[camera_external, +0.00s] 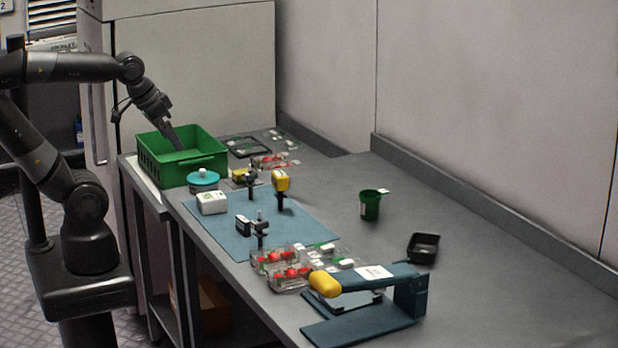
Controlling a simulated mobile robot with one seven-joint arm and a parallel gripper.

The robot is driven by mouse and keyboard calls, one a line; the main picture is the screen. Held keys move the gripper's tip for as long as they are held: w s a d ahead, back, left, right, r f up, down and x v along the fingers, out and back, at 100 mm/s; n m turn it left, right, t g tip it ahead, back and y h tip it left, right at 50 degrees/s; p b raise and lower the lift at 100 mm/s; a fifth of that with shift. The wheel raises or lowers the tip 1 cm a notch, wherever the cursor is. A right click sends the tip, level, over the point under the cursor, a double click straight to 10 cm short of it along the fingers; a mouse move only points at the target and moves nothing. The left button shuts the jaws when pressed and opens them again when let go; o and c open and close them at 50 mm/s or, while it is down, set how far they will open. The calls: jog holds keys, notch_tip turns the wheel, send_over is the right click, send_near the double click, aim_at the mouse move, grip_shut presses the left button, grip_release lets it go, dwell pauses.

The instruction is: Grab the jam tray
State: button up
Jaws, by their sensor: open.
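No label reads as jam, so I cannot tell for sure which tray is the jam tray. A small black open tray (424,246) lies on the right part of the grey bench and looks empty. Clear trays with red pieces (290,268) sit near the front middle of the bench. My gripper (177,143) is open and points down over the green crate (183,178) at the far left, well away from these trays. The crate's wall and the viewing angle hide what lies inside it.
A blue mat (310,212) holds a white box (212,203), a yellow-headed tool (281,184) and small stands. A green cup (370,204) stands right of it. A raised edge borders the back.

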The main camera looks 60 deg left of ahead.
jog(key=shift+o, duration=1)
jog(key=w+d+r+m, duration=0.1)
jog(key=w+d+r, duration=0.15)
jog(key=w, duration=0.35)
jog(key=w+d+r+m, duration=0.2)
jog(key=w+d, duration=0.1)
jog(key=w, duration=0.3)
jog(key=m+g+h, duration=0.2)
jog(key=m+h, duration=0.1)
jog(key=m, duration=0.3)
send_over(422, 242)
jog(key=s, duration=0.6)
notch_tip(422, 242, down, 16)
jog(key=x, duration=0.6)
jog(key=d+x, duration=0.1)
jog(key=x, duration=0.3)
jog(key=shift+w, duration=0.1)
